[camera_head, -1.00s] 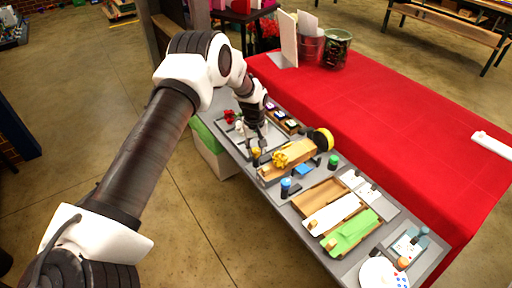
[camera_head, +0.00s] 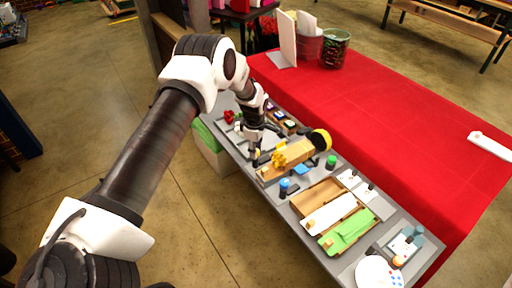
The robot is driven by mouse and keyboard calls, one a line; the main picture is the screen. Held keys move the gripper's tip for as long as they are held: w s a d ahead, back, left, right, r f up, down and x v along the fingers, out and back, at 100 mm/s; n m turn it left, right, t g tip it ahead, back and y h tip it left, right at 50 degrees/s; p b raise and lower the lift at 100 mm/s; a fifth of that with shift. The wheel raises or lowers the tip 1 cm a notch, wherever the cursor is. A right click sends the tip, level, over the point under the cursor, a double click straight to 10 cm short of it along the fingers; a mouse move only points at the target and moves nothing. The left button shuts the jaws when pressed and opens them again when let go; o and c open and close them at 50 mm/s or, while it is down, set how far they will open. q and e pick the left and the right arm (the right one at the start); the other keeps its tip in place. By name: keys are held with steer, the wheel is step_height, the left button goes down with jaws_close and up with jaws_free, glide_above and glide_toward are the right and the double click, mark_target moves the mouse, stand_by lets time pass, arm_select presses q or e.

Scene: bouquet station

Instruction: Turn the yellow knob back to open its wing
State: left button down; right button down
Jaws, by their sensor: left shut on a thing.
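The yellow knob (camera_head: 255,154) is small and sits at the left end of a wooden tray with a yellow bow (camera_head: 279,159). My left gripper (camera_head: 254,151) reaches down to it from above and is shut on it; the fingers partly cover it. The knob's wing cannot be made out clearly at this size. My right gripper is not in view.
Wooden trays with white and green pieces (camera_head: 347,232) lie to the right. The red-covered table (camera_head: 400,120) behind is mostly clear.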

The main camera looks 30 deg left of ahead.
arm_select(q)
steer(key=shift+s+f+n, duration=0.1)
steer(key=shift+f+n, duration=0.05)
steer(key=shift+n, duration=0.5)
steer(key=shift+s+f+n, duration=0.1)
steer(key=shift+n, duration=0.55)
steer(key=c, duration=1)
jaws_free()
steer(key=shift+o, duration=1)
steer(key=shift+a+f, duration=0.1)
steer(key=shift+a, duration=0.15)
steer(key=shift+w, duration=0.1)
steer(key=shift+r+p, duration=0.3)
steer(key=shift+r, duration=0.15)
step_height(320, 180, up, 11)
steer(key=shift+s, duration=0.25)
